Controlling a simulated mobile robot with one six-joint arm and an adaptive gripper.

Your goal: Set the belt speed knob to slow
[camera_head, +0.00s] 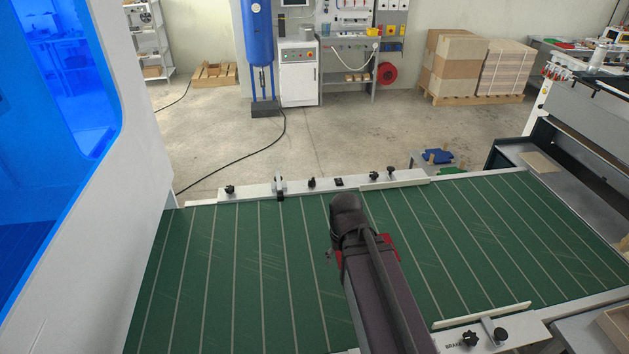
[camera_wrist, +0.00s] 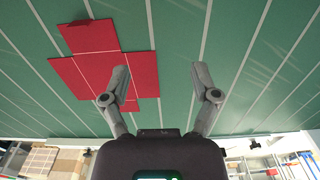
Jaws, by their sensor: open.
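Several black knobs sit on the belt's light side rails: a far-left knob (camera_head: 229,189), a middle knob (camera_head: 312,184) and a far-right knob (camera_head: 390,172) on the far rail, and a near knob (camera_head: 469,338) at the front right. I cannot tell which one sets belt speed, and no setting is readable. My gripper (camera_wrist: 162,85) is open and empty over the belt in the wrist view; my arm hides it in the head view. A small dark knob (camera_wrist: 255,144) shows beyond the right finger in the wrist view, apart from it.
A green belt (camera_head: 220,270) with pale lines spans the foreground. A flat red blank (camera_wrist: 98,60) lies on it beside my left finger. A white machine housing with a blue window (camera_head: 90,70) stands at left. A grey machine (camera_head: 570,165) stands at right.

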